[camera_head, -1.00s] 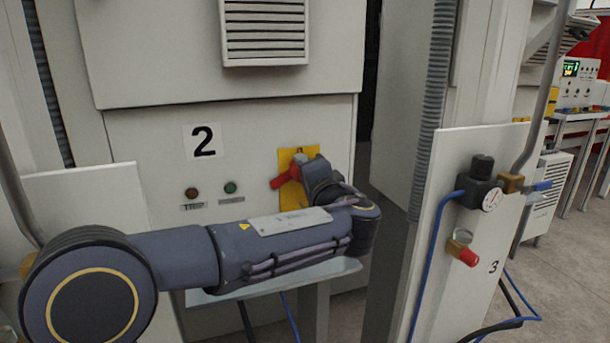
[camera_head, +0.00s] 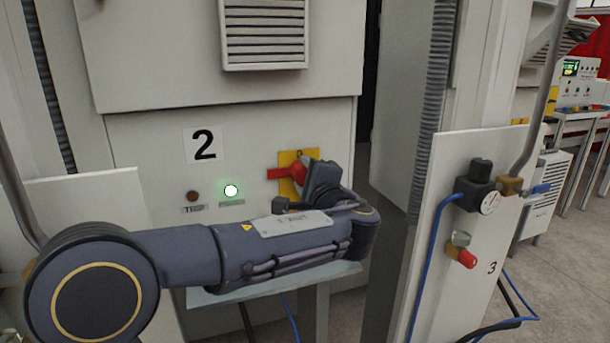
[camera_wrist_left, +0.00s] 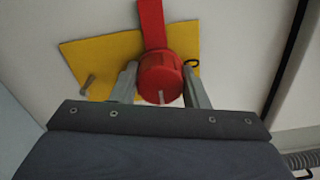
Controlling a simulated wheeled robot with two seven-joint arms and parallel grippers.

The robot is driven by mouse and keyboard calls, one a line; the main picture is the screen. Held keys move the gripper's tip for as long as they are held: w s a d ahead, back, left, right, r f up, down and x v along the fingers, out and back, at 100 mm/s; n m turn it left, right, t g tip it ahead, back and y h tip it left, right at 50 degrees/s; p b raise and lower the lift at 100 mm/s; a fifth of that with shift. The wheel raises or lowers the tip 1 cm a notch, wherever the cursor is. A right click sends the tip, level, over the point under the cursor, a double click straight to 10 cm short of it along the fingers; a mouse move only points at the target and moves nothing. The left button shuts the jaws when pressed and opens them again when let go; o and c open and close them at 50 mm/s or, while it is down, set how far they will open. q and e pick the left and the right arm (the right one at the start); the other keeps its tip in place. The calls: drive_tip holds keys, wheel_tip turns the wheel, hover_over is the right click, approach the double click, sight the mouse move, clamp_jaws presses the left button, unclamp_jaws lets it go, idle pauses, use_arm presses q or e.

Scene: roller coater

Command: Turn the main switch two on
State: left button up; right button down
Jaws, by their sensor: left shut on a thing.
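The main switch two is a red rotary switch (camera_head: 284,174) on a yellow plate (camera_head: 287,157), on the cabinet panel to the right of the "2" label (camera_head: 204,143). Its handle points left, about level, in the head view. In the left wrist view the round red knob (camera_wrist_left: 162,76) sits between the grey fingers of my left gripper (camera_wrist_left: 159,70), which is shut on it. The red handle (camera_wrist_left: 152,22) runs up from the knob there. In the head view my wrist hides part of the plate and the fingertips. My right gripper is not in view.
A green lamp (camera_head: 231,190) glows on the panel, beside an unlit dark lamp (camera_head: 193,196). A vent (camera_head: 264,35) is above. At right, a panel marked 3 (camera_head: 492,268) carries a gauge (camera_head: 490,202), a red-capped valve (camera_head: 467,258) and blue hoses. A grey ledge (camera_head: 230,296) lies below my arm.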

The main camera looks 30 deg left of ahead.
use_arm(q)
drive_tip(key=shift+f, duration=0.1)
drive_tip(key=o, duration=1)
drive_tip(key=b+v, duration=0.1)
drive_tip(key=v, duration=0.7)
